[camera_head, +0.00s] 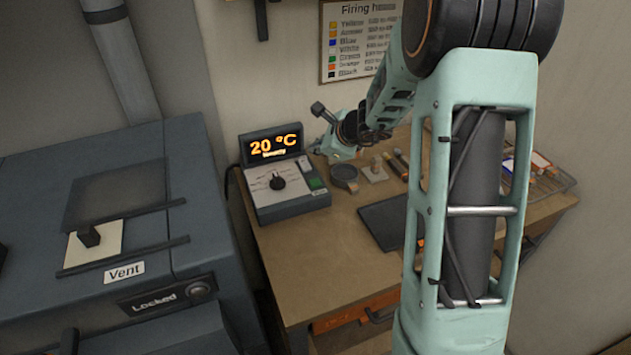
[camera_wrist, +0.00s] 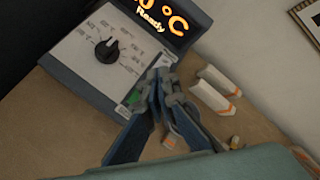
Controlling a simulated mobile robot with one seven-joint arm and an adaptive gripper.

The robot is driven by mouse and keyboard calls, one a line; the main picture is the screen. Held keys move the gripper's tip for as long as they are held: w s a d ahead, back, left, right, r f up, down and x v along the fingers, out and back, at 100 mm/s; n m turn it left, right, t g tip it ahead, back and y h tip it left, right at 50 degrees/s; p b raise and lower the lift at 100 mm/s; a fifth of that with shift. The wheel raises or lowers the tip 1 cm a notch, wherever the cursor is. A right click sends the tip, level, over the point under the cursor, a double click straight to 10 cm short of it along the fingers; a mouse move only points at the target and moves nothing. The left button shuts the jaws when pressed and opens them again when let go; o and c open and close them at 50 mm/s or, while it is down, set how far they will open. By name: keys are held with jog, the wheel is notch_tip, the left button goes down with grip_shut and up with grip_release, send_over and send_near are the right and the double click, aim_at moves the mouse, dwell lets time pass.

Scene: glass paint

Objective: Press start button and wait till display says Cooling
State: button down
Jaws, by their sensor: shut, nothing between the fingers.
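The controller box (camera_head: 287,207) stands on the wooden table, with a black dial (camera_head: 278,183) on its face. Its raised display (camera_head: 275,145) reads "20 °C" in orange, and the smaller word below reads "Ready" in the wrist view (camera_wrist: 150,22). The green start button (camera_head: 315,183) is at the right of the panel; it shows partly in the wrist view (camera_wrist: 133,98), beside my fingers. My gripper (camera_wrist: 163,78) is shut and empty, its tips over the panel's right edge near the button. I cannot tell whether they touch it.
A dark blue kiln (camera_head: 130,230) with a "Vent" label and a "Locked" plate stands at the left. A round dark dish (camera_head: 345,176), a dark flat panel (camera_head: 385,222) and a rack (camera_head: 545,178) lie on the table (camera_head: 300,260). A "Firing" chart (camera_head: 355,40) hangs behind.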

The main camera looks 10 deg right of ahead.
jog(key=b, duration=0.6)
send_over(316, 183)
notch_tip(316, 183, down, 8)
jog(key=shift+s+r, duration=0.1)
jog(key=shift+r, duration=0.1)
jog(key=shift+f+b, duration=0.65)
jog(key=shift+b, duration=0.15)
jog(key=shift+f, duration=0.1)
dwell(0.4)
jog(key=shift+f+b, duration=0.3)
jog(key=shift+b, duration=0.3)
jog(key=shift+f+b, duration=0.45)
jog(key=shift+b, duration=0.1)
dwell(0.4)
dwell(0.3)
jog(key=shift+r+p, duration=0.6)
jog(key=shift+r, duration=0.3)
jog(key=shift+r, duration=0.1)
